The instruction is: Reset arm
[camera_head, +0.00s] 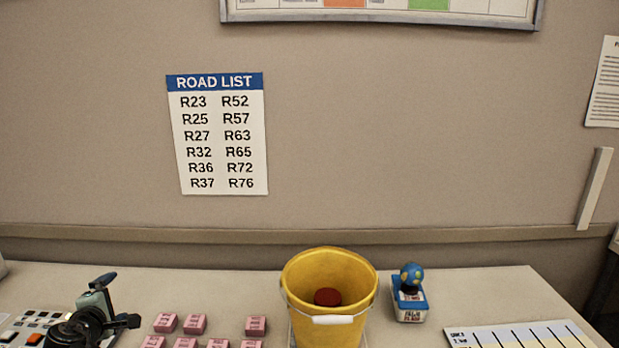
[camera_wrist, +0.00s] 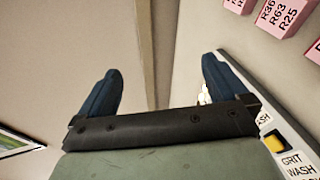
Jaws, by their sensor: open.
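My gripper (camera_head: 106,280) is at the lower left in the head view, above the left part of the desk and over a button panel (camera_head: 32,326). In the wrist view its two blue fingers (camera_wrist: 160,90) are spread wide apart with nothing held between them. The wrist view looks past the fingers at the wall and the desk edge. The panel also shows at the right in the wrist view, with a yellow button and lettering reading GRIT and WASH.
Several pink labelled blocks (camera_head: 195,324) lie on the desk (camera_head: 480,288) right of my gripper. A yellow bucket (camera_head: 330,262) with a red object (camera_head: 327,297) inside stands mid-desk. A blue-and-white stamp-like item (camera_head: 410,300) and a striped chart (camera_head: 520,335) are further right. The wall is behind.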

